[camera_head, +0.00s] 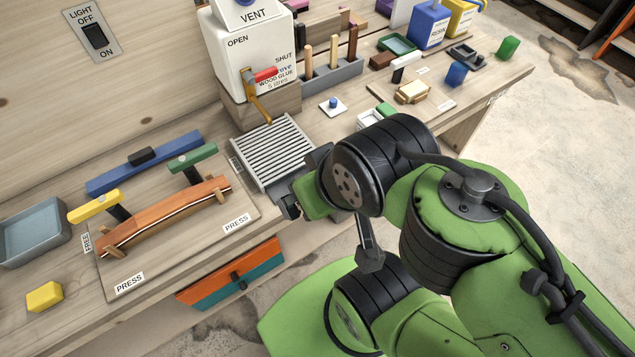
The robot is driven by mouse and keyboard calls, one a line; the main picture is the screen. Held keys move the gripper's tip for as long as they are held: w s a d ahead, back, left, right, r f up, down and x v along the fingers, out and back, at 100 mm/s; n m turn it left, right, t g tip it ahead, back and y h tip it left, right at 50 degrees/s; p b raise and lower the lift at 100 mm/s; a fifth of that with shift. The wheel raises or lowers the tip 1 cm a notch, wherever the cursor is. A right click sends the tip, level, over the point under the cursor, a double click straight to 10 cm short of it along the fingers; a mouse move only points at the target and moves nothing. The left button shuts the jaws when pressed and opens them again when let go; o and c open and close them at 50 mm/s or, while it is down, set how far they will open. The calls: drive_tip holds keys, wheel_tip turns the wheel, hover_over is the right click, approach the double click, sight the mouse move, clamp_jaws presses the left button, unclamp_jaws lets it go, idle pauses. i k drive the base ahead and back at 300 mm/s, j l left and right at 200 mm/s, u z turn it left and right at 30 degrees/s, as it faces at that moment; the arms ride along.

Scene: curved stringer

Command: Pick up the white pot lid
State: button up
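A small flat white square piece with a blue knob (333,106) lies on the bench, right of the slatted grey grate; it looks like the white pot lid. A small white open-topped container (369,120) stands to its right, partly hidden by my arm. My gripper (296,190) is at the right front edge of the grate, below and left of the lid in the picture and apart from it. My arm's wrist hides much of the gripper, so its finger gap is unclear. I see nothing held in it.
The slatted grate (272,152) lies beside my gripper. A white glue dispenser (245,55) with a red-handled tap and a grey rack (331,76) of upright tools stand behind the lid. A clamping jig (165,215) and a grey tray (35,232) are at left.

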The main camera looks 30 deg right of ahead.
sight(332, 107)
drive_tip(key=z, duration=1.25)
